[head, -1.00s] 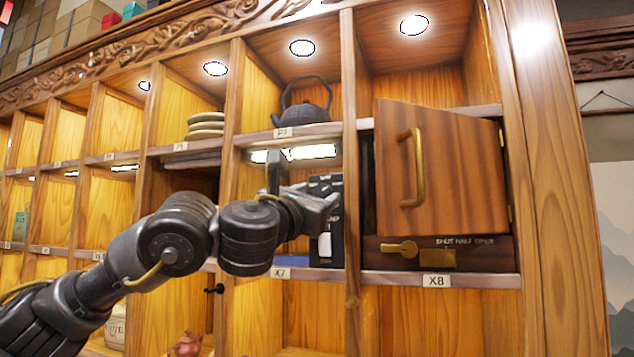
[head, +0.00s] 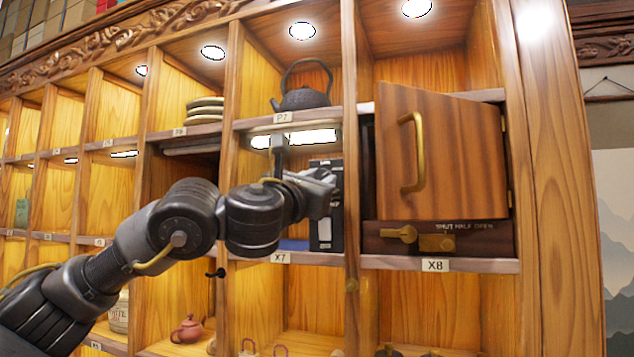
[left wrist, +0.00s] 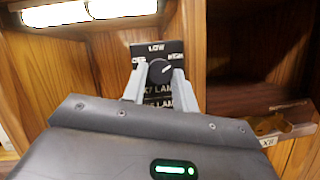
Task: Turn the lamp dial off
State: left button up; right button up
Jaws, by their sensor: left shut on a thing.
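The lamp dial (left wrist: 160,71) is a round dark knob with a light mark on a black panel (left wrist: 146,49). The panel carries the words LOW and HIGH and, partly hidden, a lamp label. In the head view the panel (head: 325,236) stands in compartment X7, its upper part partly covered by my gripper. My left gripper (head: 328,182) is at the panel. In the left wrist view its two grey fingers (left wrist: 159,76) are on either side of the dial, shut on it. Which setting the mark points to is unclear. The lamp strip (head: 296,139) above is lit. My right gripper is out of view.
A wooden cabinet door (head: 450,160) with a brass handle stands partly open right of the panel, above a brass latch (head: 420,238). A dark kettle (head: 306,97) sits on the shelf above. A teapot (head: 187,329) stands lower left. Upright dividers bound the compartment.

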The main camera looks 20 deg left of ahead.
pick_arm(q)
jog(key=n+y+b, duration=0.3)
jog(key=n+b, duration=0.1)
jog(key=n, duration=0.2)
jog(key=n+g+y+b, duration=0.1)
jog(key=n+y+b, duration=0.2)
jog(key=n, duration=0.3)
jog(key=d+n+y+b, duration=0.1)
jog(key=n+y+b, duration=0.2)
jog(key=n+b, duration=0.2)
jog(key=shift+r+n, duration=0.15)
jog(key=shift+n, duration=0.65)
jog(key=n+g, duration=0.1)
jog(key=n, duration=0.1)
jog(key=n+y, duration=0.1)
jog(key=n, duration=0.1)
jog(key=shift+d+r+g, duration=0.15)
jog(key=shift+r+g, duration=0.05)
jog(key=shift+g, duration=0.2)
jog(key=n+g, duration=0.1)
jog(key=n, duration=0.2)
jog(key=shift+r, duration=0.15)
jog(key=shift+r+n+g+p, duration=0.1)
jog(key=shift+n+g+p, duration=0.5)
jog(key=shift+n, duration=1.4)
jog(key=shift+g+h, duration=0.3)
